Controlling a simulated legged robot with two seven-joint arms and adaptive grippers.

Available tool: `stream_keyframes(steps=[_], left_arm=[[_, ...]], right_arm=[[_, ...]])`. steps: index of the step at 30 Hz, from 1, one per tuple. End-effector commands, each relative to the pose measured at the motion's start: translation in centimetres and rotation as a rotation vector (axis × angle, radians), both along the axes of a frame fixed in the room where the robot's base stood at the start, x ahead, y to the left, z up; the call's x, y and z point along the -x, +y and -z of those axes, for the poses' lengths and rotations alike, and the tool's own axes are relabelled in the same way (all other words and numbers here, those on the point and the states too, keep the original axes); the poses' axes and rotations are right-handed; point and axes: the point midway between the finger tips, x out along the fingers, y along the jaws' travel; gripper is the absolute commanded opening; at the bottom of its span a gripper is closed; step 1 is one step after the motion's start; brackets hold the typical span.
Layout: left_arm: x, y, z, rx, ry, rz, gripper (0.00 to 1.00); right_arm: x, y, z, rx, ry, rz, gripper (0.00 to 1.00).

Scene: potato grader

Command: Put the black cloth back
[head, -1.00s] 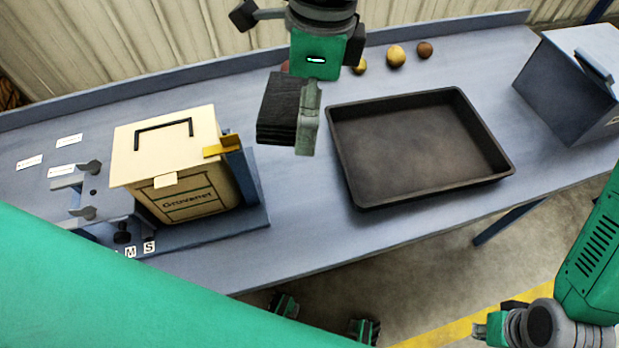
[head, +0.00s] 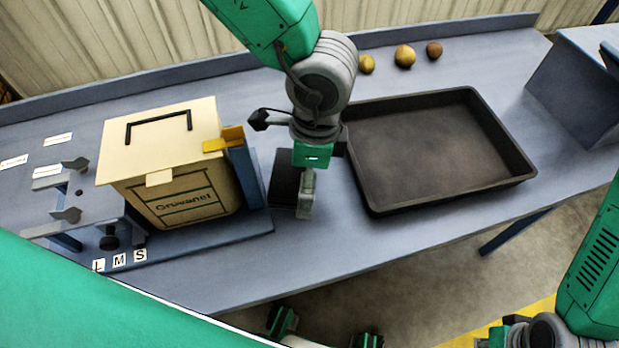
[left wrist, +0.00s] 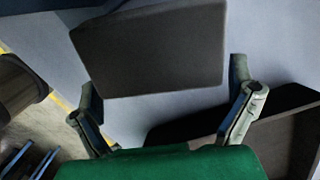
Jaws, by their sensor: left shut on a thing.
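The black cloth (head: 284,182) is a dark folded pad. My left gripper (head: 306,194) is shut on it, above the bench between the cream box and the black tray. In the left wrist view the cloth (left wrist: 150,50) is a dark flat panel ahead of the fingers, and the left gripper (left wrist: 168,112) shows a finger on each side. The pad's underside and height above the bench are hard to judge. My right arm is at the lower right of the head view; its wrist (head: 497,337) is partly cut off and its fingers cannot be made out.
A cream lidded box (head: 185,205) with a black handle stands on a blue base left of the gripper. The black tray (head: 452,202) is close on the right. Several potatoes (head: 405,56) lie behind it. A grey-blue bin (head: 570,95) stands right. The bench's front edge is near.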

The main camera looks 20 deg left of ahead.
Motion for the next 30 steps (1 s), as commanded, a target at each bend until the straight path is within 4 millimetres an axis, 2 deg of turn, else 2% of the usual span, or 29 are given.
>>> stream_keyframes(steps=[1,9,23,24,30], left_arm=[[0.0,-0.1,0.6,-0.001,-0.001,0.001,0.6],[0.0,-0.6,0.4,-0.004,-0.001,0.0,0.6],[0.0,-0.2,1.6,0.0,-0.002,0.0,0.6],[0.0,-0.2,1.6,0.0,-0.002,0.0,1.0],[0.0,-0.4,1.6,-0.001,-0.002,0.0,1.0]], right_arm=[[0.0,0.0,0.3,0.0,0.0,-0.001,0.0],[0.0,0.0,0.0,0.0,0.0,-0.001,0.0],[0.0,0.0,-1.0,0.0,0.0,0.0,0.0],[0.0,0.0,-0.9,0.0,0.0,0.0,0.0],[0.0,0.0,-0.9,0.0,0.0,-0.001,0.0]])
